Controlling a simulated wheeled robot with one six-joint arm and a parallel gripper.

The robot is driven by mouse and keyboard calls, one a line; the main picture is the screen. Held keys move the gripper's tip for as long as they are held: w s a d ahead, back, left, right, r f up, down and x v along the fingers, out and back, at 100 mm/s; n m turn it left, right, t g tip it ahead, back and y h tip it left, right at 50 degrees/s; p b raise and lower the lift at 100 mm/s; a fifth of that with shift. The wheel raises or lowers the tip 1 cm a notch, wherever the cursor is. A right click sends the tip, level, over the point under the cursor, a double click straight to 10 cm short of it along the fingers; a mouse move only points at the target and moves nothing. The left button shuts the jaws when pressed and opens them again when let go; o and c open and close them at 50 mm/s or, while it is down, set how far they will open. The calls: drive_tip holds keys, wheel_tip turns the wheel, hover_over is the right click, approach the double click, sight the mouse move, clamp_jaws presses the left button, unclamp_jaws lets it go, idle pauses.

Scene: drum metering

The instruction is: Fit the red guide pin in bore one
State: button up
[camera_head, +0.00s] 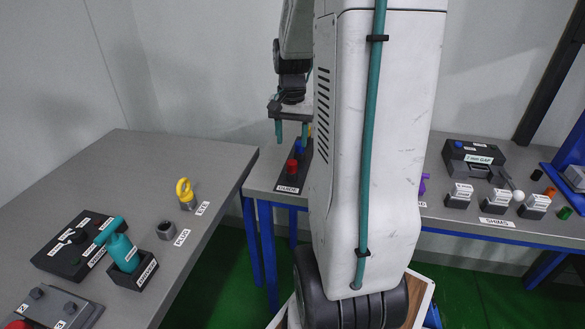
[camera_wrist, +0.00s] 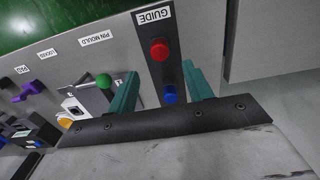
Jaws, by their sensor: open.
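The red guide pin (camera_head: 291,166) stands upright in the dark rack labelled GUIDE (camera_head: 286,189) on the far bench. In the wrist view the red pin (camera_wrist: 159,50) shows its round top near the GUIDE label, with a blue pin (camera_wrist: 169,95) beside it. My gripper (camera_head: 291,139) is open and empty above the rack. In the wrist view its teal fingers (camera_wrist: 160,70) stand apart on either side of the pin row, nearer the blue pin than the red one. I cannot make out which hole is bore one.
The left bench holds a dark labelled block (camera_head: 72,246), a teal-handled tool (camera_head: 122,252) in a holder, a yellow eye bolt (camera_head: 186,193) and a grey block (camera_head: 52,307). The right bench has several labelled items. My arm hides the middle of the far bench.

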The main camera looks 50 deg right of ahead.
sight(292, 161)
wheel_tip(292, 161, down, 8)
drive_tip(key=shift+f, duration=0.1)
idle(0.4)
idle(1.0)
clamp_jaws()
drive_tip(key=shift+r, duration=3)
drive_tip(key=shift+r, duration=2)
